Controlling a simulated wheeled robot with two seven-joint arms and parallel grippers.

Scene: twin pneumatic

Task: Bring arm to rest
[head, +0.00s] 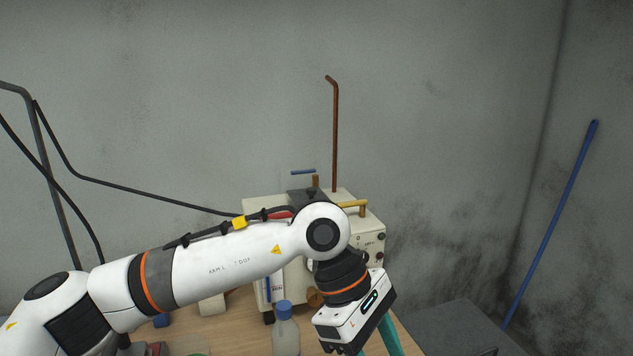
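My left arm reaches in from the left across the front of a cream machine (258,207). My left gripper (355,316) points down at the bottom of the picture, right of the middle. Its fingertips are cut off by the lower edge, so I cannot see whether it is open or shut. A teal piece (390,336) shows just beside and behind the gripper; I cannot tell whether it is touched. My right gripper is not in view.
A clear bottle with a blue cap (285,335) stands on the wooden table (240,318) just left of the gripper. A grey surface (455,328) lies to the right, with a blue pole (553,220) leaning at the wall.

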